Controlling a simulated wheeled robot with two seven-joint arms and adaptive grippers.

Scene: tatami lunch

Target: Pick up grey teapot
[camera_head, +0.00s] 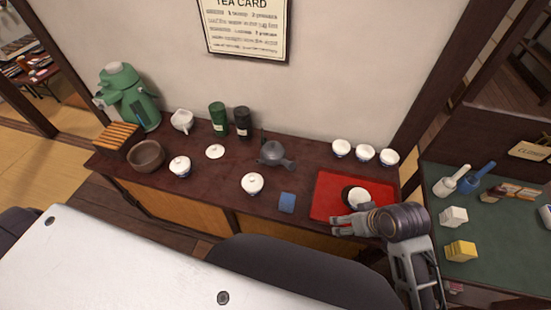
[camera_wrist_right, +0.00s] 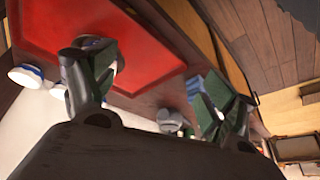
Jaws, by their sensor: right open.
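The grey teapot (camera_head: 272,152) stands upright on the dark red counter (camera_head: 222,182), near its middle and close to the wall. Its spout points toward the lower right. In the right wrist view a grey rounded shape, apparently the teapot (camera_wrist_right: 172,119), shows beyond and between the fingers. My right gripper (camera_head: 336,225) is over the counter's front edge by the red tray, right of and nearer than the teapot, clearly apart from it. Its fingers are open and empty in the wrist view (camera_wrist_right: 158,92). My left gripper is not in view.
A red tray (camera_head: 325,190) holding a white-topped cup (camera_head: 357,197) lies by my right gripper. Several cups (camera_head: 365,152) stand behind it. A lidded cup (camera_head: 252,184) and blue packet (camera_head: 287,202) lie in front of the teapot. Dark (camera_head: 242,121) and green canisters (camera_head: 217,118) stand left.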

